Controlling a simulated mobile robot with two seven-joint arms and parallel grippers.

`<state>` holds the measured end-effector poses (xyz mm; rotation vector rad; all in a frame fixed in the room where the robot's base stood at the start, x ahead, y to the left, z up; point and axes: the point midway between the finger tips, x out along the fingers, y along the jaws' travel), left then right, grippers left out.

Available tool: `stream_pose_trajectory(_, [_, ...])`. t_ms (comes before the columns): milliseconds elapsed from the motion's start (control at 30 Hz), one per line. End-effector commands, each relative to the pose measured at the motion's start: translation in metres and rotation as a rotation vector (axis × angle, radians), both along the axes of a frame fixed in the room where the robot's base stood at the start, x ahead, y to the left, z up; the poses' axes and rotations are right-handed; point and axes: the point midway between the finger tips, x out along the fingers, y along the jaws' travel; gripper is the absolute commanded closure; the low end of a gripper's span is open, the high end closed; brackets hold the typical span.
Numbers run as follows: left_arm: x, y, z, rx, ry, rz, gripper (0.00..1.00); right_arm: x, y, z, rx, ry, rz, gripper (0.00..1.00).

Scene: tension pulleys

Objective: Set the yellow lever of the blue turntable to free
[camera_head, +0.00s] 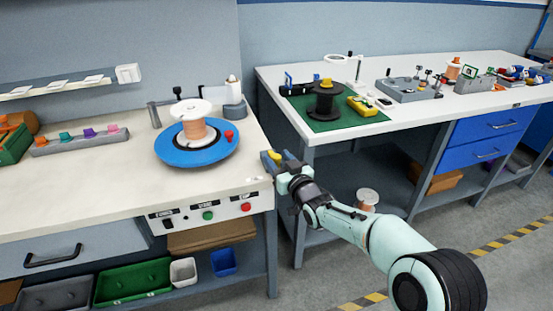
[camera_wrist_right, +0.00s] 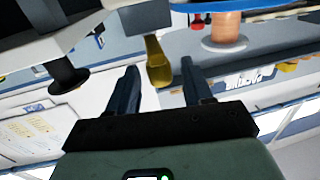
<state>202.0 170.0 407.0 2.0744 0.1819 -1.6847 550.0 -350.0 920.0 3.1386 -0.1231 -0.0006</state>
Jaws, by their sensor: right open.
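The blue turntable (camera_head: 172,153) sits on the left bench and carries a white spool wound with copper wire (camera_head: 195,130). A red knob (camera_head: 228,135) stands on its rim. The yellow lever (camera_head: 277,155) shows at the bench's right end, beside my right gripper (camera_head: 272,163). In the right wrist view the yellow lever (camera_wrist_right: 158,62) hangs from a dark block, in line with the gap between the two fingers of my right gripper (camera_wrist_right: 160,88). The fingers are apart with nothing clamped. Whether they touch the lever cannot be told. My left gripper is not in view.
The bench front has a switch panel with a green button (camera_head: 208,215) and a red button (camera_head: 245,207). A second bench (camera_head: 290,75) at the right holds a black spool (camera_head: 325,98) on a green mat. A floor gap separates the benches.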

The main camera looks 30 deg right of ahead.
Motion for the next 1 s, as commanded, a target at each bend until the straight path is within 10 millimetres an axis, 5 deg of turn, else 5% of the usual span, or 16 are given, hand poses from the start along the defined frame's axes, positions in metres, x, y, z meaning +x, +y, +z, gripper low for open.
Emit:
stream_pose_trajectory(467, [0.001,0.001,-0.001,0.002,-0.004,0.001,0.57,0.014,-0.001,0.000,0.001,0.000,0.001,0.49])
stream_pose_trajectory(633, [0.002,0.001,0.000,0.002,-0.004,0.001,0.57,0.014,-0.001,0.000,0.000,0.000,0.001,0.98])
stream_pose_trajectory(1000, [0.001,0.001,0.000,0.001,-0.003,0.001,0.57,0.017,0.006,0.000,0.001,-0.001,-0.013,1.00])
